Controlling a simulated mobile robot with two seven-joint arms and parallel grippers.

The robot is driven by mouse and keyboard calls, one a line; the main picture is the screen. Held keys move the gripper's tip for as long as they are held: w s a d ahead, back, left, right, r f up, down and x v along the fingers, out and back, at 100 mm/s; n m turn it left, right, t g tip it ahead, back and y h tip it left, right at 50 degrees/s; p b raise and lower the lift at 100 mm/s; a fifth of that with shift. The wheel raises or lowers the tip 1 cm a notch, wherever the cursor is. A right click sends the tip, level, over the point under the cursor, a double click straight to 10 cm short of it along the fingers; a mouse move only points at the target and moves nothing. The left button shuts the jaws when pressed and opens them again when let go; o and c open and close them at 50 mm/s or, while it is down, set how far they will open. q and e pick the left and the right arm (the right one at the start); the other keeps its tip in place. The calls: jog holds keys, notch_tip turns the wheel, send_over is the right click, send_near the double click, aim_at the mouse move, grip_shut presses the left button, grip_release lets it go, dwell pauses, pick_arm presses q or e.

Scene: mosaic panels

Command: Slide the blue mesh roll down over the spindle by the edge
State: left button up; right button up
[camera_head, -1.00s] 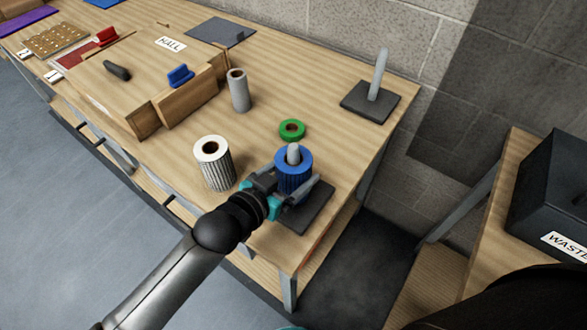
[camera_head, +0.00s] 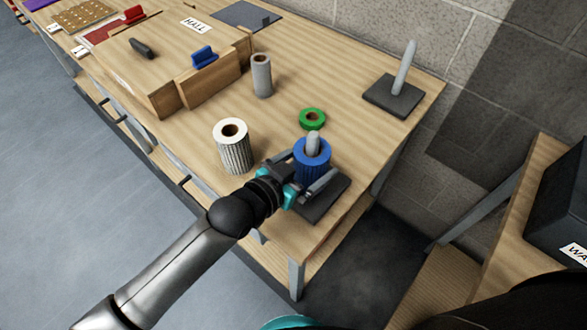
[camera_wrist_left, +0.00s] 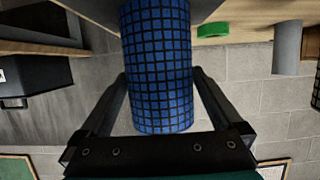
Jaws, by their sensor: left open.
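The blue mesh roll (camera_head: 312,173) stands upright around the spindle by the edge, whose pale rounded tip (camera_head: 313,139) sticks out of its top. The spindle's dark square base (camera_head: 328,204) shows below it near the table corner. My left gripper (camera_head: 315,164) is open, with one finger on either side of the roll. In the left wrist view the roll (camera_wrist_left: 157,70) stands between the spread fingers; whether they touch it is hard to tell. The roll's bottom is hidden in the head view. My right gripper is not in view.
A white mesh roll (camera_head: 233,150), a grey roll (camera_head: 261,78) and a green ring (camera_head: 312,119) stand nearby on the table. A second spindle (camera_head: 404,68) on a dark base is empty at the back right. A dark bin (camera_head: 562,205) stands at the right.

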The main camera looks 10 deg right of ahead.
pick_arm(q)
jog(key=p+v, duration=0.1)
jog(key=v, duration=1.4)
jog(key=shift+w, duration=0.1)
jog(key=s+a+f+n+g+y, duration=0.3)
jog(key=s+a+f+n+y, duration=0.15)
jog(key=a, duration=0.35)
jog(key=s+a+f+n+g+y, duration=0.2)
jog(key=s+a+f+n+y, duration=0.3)
jog(key=a, duration=0.3)
notch_tip(320, 180, down, 24)
jog(key=s+m+g+y+b, duration=0.1)
jog(key=b, duration=0.4)
jog(key=s+a+f+b, duration=0.1)
jog(key=s+f+b, duration=0.1)
jog(key=s+f, duration=0.6)
jog(key=s+a+f+g+b, duration=0.1)
jog(key=s+f+b, duration=0.1)
jog(key=s+f, duration=0.6)
notch_tip(320, 180, down, 3)
jog(key=shift+a+f+g, duration=0.15)
jog(key=shift+a+g, duration=0.15)
